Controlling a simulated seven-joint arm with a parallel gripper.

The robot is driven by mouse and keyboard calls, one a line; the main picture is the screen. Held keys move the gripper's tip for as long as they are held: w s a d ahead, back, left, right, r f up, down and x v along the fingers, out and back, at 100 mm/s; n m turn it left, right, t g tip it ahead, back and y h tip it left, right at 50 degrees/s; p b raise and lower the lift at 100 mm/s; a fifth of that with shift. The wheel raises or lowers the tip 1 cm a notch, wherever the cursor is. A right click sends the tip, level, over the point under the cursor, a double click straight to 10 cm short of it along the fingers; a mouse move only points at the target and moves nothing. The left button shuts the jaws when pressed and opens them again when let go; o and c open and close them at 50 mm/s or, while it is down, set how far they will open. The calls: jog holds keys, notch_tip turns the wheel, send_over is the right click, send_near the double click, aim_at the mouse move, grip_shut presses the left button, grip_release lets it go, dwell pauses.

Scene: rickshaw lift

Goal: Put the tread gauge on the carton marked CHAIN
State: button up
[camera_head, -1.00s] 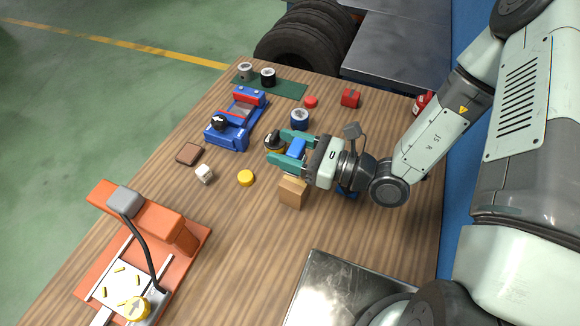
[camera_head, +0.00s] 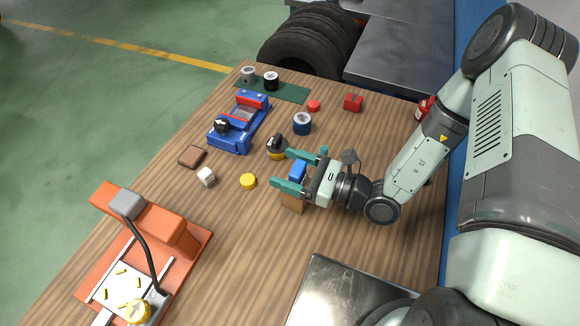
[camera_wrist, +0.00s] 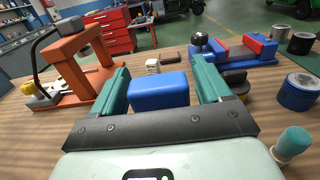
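In the wrist view the block (camera_wrist: 159,91) lies between the spread fingers (camera_wrist: 162,85).
A yellow-based black-knobbed object (camera_head: 277,148) stands just beyond the fingers, near a blue tin (camera_head: 302,124). A yellow disc (camera_head: 248,181), white cube (camera_head: 206,177) and brown block (camera_head: 193,156) lie left. An orange press (camera_head: 150,225) and a metal plate (camera_head: 340,290) are nearer.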

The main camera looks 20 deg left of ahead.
aim_at(304, 173)
jog(key=shift+o, duration=0.3)
jog(key=shift+r, duration=0.15)
jog(key=d, duration=0.3)
jog(key=shift+d+r, duration=0.1)
jog(key=shift+d, duration=0.1)
jog(key=r, duration=0.7)
jog(key=shift+a, duration=0.2)
jog(key=s+d+r+n+t+h, duration=0.2)
jog(key=s+d+r+n+h, duration=0.2)
jog(key=d+r+n+h, duration=0.5)
jog(key=s+d+r+n+t+h, duration=0.3)
jog(key=d+r+n+h, duration=0.6)
jog(key=d+r, duration=0.5)
notch_tip(304, 173, up, 3)
jog(key=shift+s+d+r+t, duration=0.2)
jog(key=shift+s+d+t, duration=0.15)
jog(key=shift+s, duration=0.1)
